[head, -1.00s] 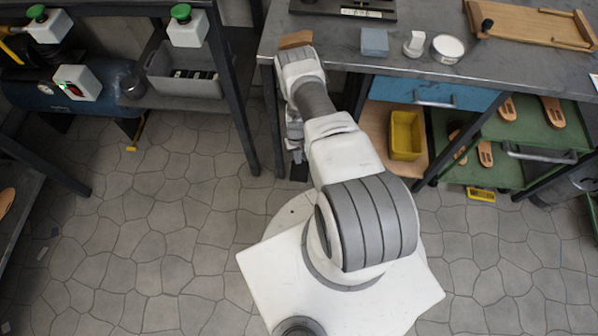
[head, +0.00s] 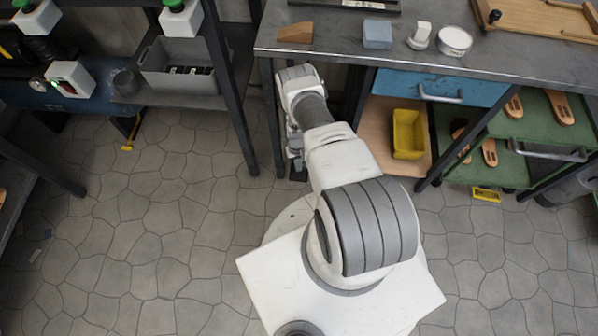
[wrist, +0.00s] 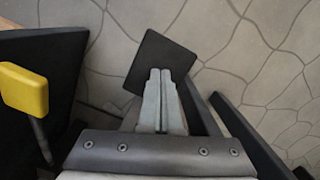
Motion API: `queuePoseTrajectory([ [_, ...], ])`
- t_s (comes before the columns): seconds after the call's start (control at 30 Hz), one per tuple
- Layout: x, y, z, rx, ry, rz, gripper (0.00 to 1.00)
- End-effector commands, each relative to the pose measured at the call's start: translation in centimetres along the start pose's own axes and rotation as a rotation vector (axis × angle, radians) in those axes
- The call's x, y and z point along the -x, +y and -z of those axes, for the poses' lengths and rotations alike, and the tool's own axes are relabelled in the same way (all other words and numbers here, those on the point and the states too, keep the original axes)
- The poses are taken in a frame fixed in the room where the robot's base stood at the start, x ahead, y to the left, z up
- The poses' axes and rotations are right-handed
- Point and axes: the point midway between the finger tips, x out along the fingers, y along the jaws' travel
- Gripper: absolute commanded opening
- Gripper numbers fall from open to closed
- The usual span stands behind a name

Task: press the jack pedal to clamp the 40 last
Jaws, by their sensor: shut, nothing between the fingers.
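A dark, flat square plate, which looks like the jack pedal (wrist: 146,58), lies low over the stone floor in the wrist view. My gripper (wrist: 160,74) is shut and empty, and its fingertips overlap the plate in that view. I cannot tell whether they touch it. In the head view my gripper (head: 295,148) points down beside the bench leg, mostly hidden by my wrist, and a small dark part of the pedal (head: 298,173) shows below it. The 40 last and its clamp cannot be made out.
A yellow knob (wrist: 24,90) on a lever stands left of my fingers. Dark bars run close on their right. The bench top (head: 340,42) overhangs my arm's end, with a wooden block (head: 295,32) near its edge. A yellow bin (head: 408,133) sits below.

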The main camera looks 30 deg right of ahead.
Motion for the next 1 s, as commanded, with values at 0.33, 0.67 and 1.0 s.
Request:
queuePoseTrajectory([
  [0.33,-2.8,0.0,0.3,-0.001,0.000,0.000,0.00],
  [0.67,-3.9,0.0,0.6,0.000,0.006,-0.001,0.00],
  [1.0,-2.7,0.0,3.3,0.000,0.005,-0.001,0.00],
])
